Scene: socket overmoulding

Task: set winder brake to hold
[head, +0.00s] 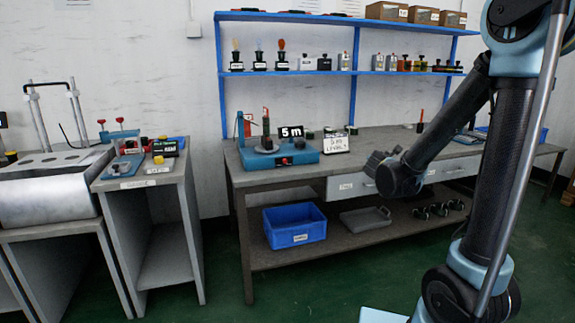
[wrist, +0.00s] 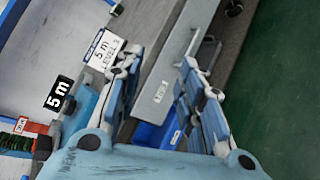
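In the wrist view the sign (wrist: 59,93) and part of the blue winder (wrist: 84,103) show at left, partly hidden by a finger. My gripper (wrist: 162,62) is open and empty, its fingers apart. In the head view my gripper (head: 376,166) is right of the winder, by the bench's front edge.
A white "5 m LEVEL" card (head: 336,143) stands right of the winder. The bench (head: 385,143) has a drawer front (head: 350,186) below; a blue bin (head: 295,227) and grey tray (head: 365,220) sit on the lower shelf. A blue rack (head: 352,75) rises behind.

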